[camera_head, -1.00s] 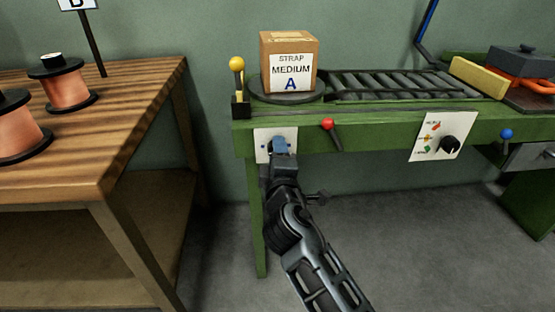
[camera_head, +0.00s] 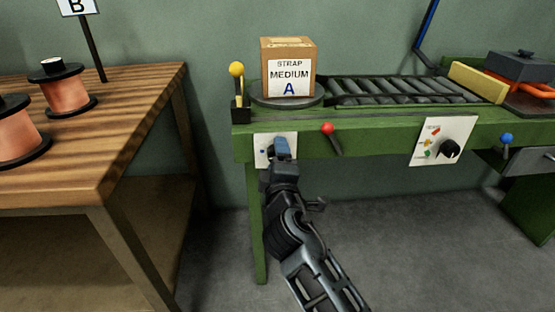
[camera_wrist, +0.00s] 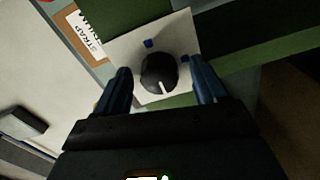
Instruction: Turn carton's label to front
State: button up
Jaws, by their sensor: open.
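The carton (camera_head: 289,68) is a brown box standing upright on a dark round turntable (camera_head: 287,101) at the left end of the green bench. Its white label, reading STRAP MEDIUM A, faces my head camera. In the wrist view, part of the carton's label (camera_wrist: 90,38) shows at upper left. A black knob (camera_wrist: 159,73) with a white pointer line sits on a white plate (camera_head: 264,149) on the bench's front. My gripper (camera_wrist: 163,88) is open, with its blue fingers on either side of the knob. I cannot tell whether they touch it. In the head view my gripper hides the knob.
A yellow-ball lever (camera_head: 237,70) stands left of the turntable. A red-ball lever (camera_head: 328,129) juts from the bench front, right of my gripper. A second knob panel (camera_head: 443,138) and a roller conveyor (camera_head: 400,87) are further right. A wooden table (camera_head: 110,120) with copper spools stands left.

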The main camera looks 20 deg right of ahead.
jog(key=v, duration=0.7)
jog(key=shift+s, duration=0.35)
jog(key=shift+a, duration=0.1)
jog(key=s+f+m+g+y, duration=0.1)
jog(key=s+f+m+y, duration=0.3)
jog(key=s, duration=0.8)
jog(key=s+f+g+y, duration=0.1)
jog(key=s+f, duration=0.5)
jog(key=s, duration=0.6)
jog(key=s+r+m+y, duration=0.1)
jog(key=s+r+m, duration=0.15)
jog(key=s, duration=0.45)
jog(key=s+r+m, duration=0.2)
jog(key=s+m, duration=0.1)
jog(key=s, duration=0.4)
jog(key=s+d+r+m, duration=0.2)
jog(key=s+r+m, duration=0.1)
jog(key=s+r, duration=0.15)
notch_tip(320, 180, up, 17)
jog(key=p, duration=1.7)
jog(key=shift+s+r+p, duration=0.2)
jog(key=shift+s+p, duration=0.05)
jog(key=shift+p, duration=0.05)
